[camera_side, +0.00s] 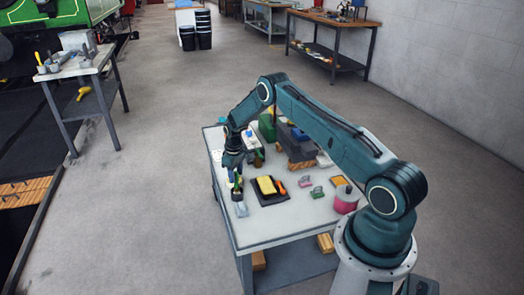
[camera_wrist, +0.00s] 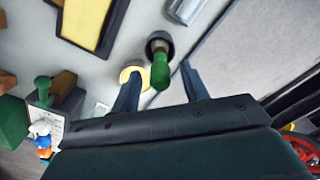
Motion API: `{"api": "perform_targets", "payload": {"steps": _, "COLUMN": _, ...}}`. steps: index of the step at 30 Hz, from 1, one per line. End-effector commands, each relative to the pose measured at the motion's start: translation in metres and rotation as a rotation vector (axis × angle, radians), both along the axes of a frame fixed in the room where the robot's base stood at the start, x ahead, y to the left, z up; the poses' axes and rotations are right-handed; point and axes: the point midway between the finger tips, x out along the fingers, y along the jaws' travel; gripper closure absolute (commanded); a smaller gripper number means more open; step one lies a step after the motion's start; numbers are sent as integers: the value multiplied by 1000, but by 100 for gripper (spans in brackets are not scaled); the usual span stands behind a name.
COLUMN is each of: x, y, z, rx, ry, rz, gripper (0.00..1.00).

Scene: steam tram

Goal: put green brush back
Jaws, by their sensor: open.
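The green brush, by its look, is the green-handled piece (camera_wrist: 160,74) in the wrist view. Its handle points toward the camera, and its far end meets a dark round part (camera_wrist: 159,41); I cannot tell whether that is a holder or the brush's own head. My gripper (camera_wrist: 161,72) is open, with one finger on each side of the green handle and visible gaps to both. In the side view my gripper (camera_side: 236,168) points down over the table's left part, just above a small dark and green item (camera_side: 237,186); the contact there is too small to judge.
A black tray (camera_side: 266,200) holding a yellow block (camera_side: 265,185) lies right of my gripper, with an orange item (camera_side: 281,187) beside it. A pale block (camera_side: 241,210) is in front. A pink tin (camera_side: 345,200) stands at the right. The table's front (camera_side: 270,225) is clear.

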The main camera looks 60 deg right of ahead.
Motion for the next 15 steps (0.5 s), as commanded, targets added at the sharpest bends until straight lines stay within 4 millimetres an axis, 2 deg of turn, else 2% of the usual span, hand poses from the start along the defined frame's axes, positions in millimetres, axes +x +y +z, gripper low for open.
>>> {"api": "perform_targets", "payload": {"steps": 8, "x": 0, "y": 0, "z": 30, "rx": -1, "ry": -2, "rz": 0, "gripper": 55}}
{"api": "perform_targets", "payload": {"steps": 15, "x": 1, "y": 0, "z": 69, "rx": -2, "ry": -3, "rz": 0, "gripper": 55}}
